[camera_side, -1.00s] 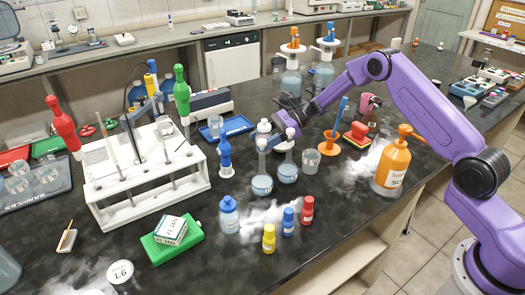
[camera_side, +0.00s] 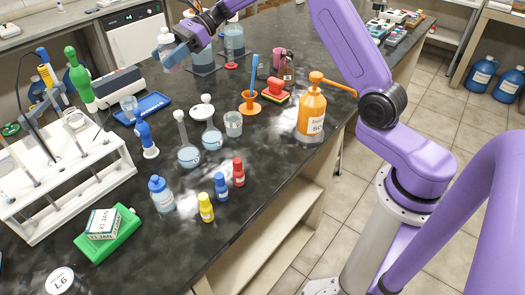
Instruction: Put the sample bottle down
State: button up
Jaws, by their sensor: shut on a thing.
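The sample bottle (camera_side: 166,57), clear with a pale cap, is in my gripper (camera_side: 178,50) at the upper left. My gripper is shut on it, with a bluish finger across its right side. The bottle looks upright and held above the black bench (camera_side: 262,190). Its exact height and any contact with the far counter behind cannot be told.
A blue tray (camera_side: 157,103) lies below the bottle in the picture. Two long-necked flasks (camera_side: 189,156) (camera_side: 211,138) and a beaker (camera_side: 233,124) stand nearby. A white rack (camera_side: 100,160) is at left, an orange pump bottle (camera_side: 311,110) at right. The front-right bench top is clear.

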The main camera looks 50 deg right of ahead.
jog(key=s+a+f+n+g+h, duration=0.25)
jog(key=s+n+g, duration=0.25)
jog(key=s, duration=0.4)
jog(key=s+a+f+n+g+h, duration=0.1)
jog(key=s+a+n+g+h, duration=0.15)
jog(key=s+n+g, duration=0.5)
jog(key=s+a+f+n+g+h, duration=0.2)
jog(key=s+n+g+h, duration=0.15)
jog(key=s, duration=0.75)
jog(key=s+d+n+t+h, duration=0.4)
jog(key=s+d+n+h, duration=0.65)
jog(key=n+h, duration=0.4)
jog(key=w+d+r+n+t+y, duration=0.1)
jog(key=d+r+n+t, duration=0.25)
jog(key=n+t, duration=0.6)
jog(key=w+d+r+n+t, duration=0.1)
jog(key=d+r+n+t, duration=0.25)
jog(key=n+t, duration=0.55)
notch_tip(320, 180, down, 12)
jog(key=r+t, duration=0.1)
jog(key=shift+m, duration=0.4)
jog(key=w+f, duration=0.3)
jog(key=w, duration=0.1)
jog(key=w+f, duration=0.4)
jog(key=w, duration=0.1)
jog(key=w+f, duration=0.4)
jog(key=w, duration=0.1)
jog(key=shift+w+d, duration=0.15)
jog(key=shift+w, duration=0.05)
jog(key=shift+f, duration=1.4)
